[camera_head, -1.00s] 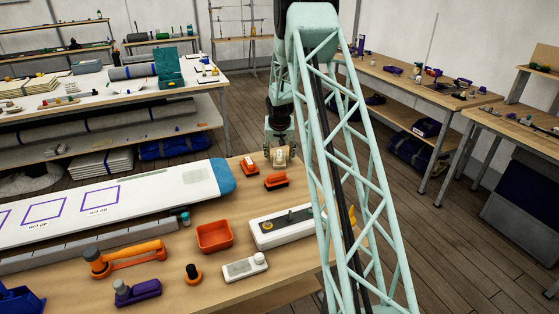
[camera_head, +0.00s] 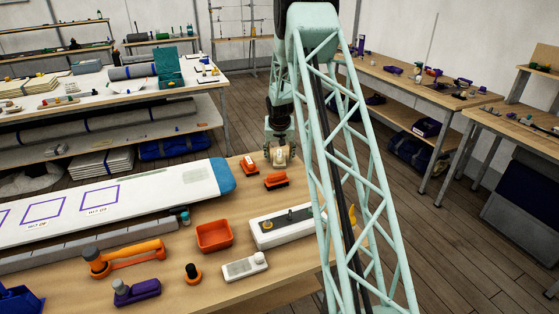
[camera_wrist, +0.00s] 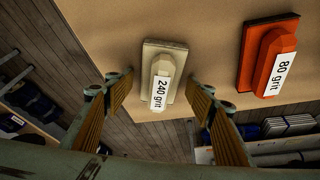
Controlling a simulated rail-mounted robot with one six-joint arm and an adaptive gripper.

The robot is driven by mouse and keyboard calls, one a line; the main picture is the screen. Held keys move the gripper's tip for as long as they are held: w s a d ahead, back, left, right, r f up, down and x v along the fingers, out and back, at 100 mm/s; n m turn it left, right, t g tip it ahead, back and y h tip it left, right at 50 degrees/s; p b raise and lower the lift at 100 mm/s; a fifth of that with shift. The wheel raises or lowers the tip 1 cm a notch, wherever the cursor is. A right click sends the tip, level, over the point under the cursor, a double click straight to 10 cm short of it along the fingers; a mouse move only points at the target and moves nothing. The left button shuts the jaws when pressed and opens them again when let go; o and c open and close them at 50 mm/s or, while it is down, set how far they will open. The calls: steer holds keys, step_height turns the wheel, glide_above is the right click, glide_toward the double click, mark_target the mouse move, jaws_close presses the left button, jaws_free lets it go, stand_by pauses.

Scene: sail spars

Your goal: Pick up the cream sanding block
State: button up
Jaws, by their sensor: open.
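The cream sanding block (camera_wrist: 161,73) lies on the wooden bench near its edge, with a "240 grit" label facing up in the wrist view. In the head view the cream block (camera_head: 281,157) shows small at the bench's far end, partly covered by my gripper. My gripper (camera_wrist: 160,91) is open, with one finger on each side of the block. Nothing is held. I cannot tell whether the fingertips touch the block, but gaps show on both sides of it.
An orange "80 grit" block (camera_wrist: 270,55) lies to the right in the wrist view. Another orange block (camera_head: 249,165) lies nearby in the head view. The white board with a blue end (camera_head: 130,205), an orange tray (camera_head: 214,236) and a white case (camera_head: 285,227) share the bench.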

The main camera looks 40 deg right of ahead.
mark_target(280, 153)
steer(key=shift+f, duration=0.1)
steer(key=c, duration=1)
steer(key=shift+s, duration=0.1)
steer(key=shift+a, duration=0.1)
steer(key=shift+r+p, duration=0.35)
steer(key=shift+r, duration=0.05)
step_height(280, 153, up, 10)
steer(key=shift+f+p, duration=0.15)
steer(key=shift+p, duration=0.15)
